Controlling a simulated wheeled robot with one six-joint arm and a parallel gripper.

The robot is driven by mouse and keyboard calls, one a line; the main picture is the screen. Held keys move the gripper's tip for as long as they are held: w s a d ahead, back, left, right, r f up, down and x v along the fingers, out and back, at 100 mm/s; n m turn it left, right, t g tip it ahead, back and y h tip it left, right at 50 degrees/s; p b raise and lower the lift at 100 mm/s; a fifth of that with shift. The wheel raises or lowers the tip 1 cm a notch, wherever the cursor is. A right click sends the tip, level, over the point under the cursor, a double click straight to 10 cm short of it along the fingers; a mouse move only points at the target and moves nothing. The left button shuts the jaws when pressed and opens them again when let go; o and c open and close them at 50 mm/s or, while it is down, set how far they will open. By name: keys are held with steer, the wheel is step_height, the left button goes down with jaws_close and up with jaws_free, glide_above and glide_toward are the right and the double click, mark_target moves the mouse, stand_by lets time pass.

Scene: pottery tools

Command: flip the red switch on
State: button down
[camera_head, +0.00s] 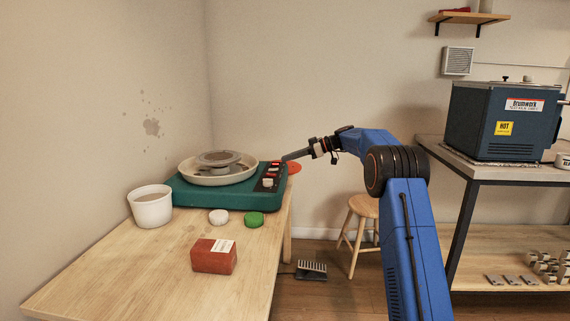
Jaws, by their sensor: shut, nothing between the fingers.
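The red switch (273,174) is a small red piece on the dark control panel of a green pottery wheel (225,197). The panel is at the right end of the wheel's top, and a pale switch (267,183) sits in front of the red one. My gripper (284,159) is shut and empty. It reaches in from the right, its tip close to the panel's far end, near the red switch. I cannot tell whether the tip touches the panel, or which way the red switch is set.
The wheel stands on a wooden table (150,270) with a white bucket (151,206), a red-brown block (213,256), a white disc (218,217) and a green disc (253,219). A red disc (292,168) is beyond the panel. A stool (362,207) and kiln (503,123) stand right.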

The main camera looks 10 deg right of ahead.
steer(key=s+d, duration=0.2)
steer(key=d, duration=0.4)
steer(key=shift+s+d+r, duration=0.15)
steer(key=shift+d+r, duration=0.2)
steer(key=shift+r, duration=0.1)
steer(key=s+a+r+m+h, duration=0.1)
steer(key=s+a+m+h, duration=0.15)
steer(key=s, duration=0.95)
steer(key=s+a+r+m+g+h, duration=0.1)
steer(key=s+a+m+h, duration=0.15)
steer(key=s, duration=0.85)
steer(key=s+a+r+m+h, duration=0.1)
steer(key=s+a+m+h, duration=0.2)
steer(key=s, duration=0.9)
steer(key=s+d+f+m+h, duration=0.1)
steer(key=s+f, duration=0.4)
steer(key=s, duration=0.6)
steer(key=s+d+f+m+t+h, duration=0.1)
steer(key=s+d+f+m+h, duration=0.1)
steer(key=s+f, duration=0.4)
steer(key=s+d+f+m+h, duration=0.1)
steer(key=s+f, duration=0.5)
steer(key=s, duration=1)
steer(key=shift+s+d+m+t+h, duration=0.35)
steer(key=shift+m+h, duration=0.25)
steer(key=shift+m, duration=0.6)
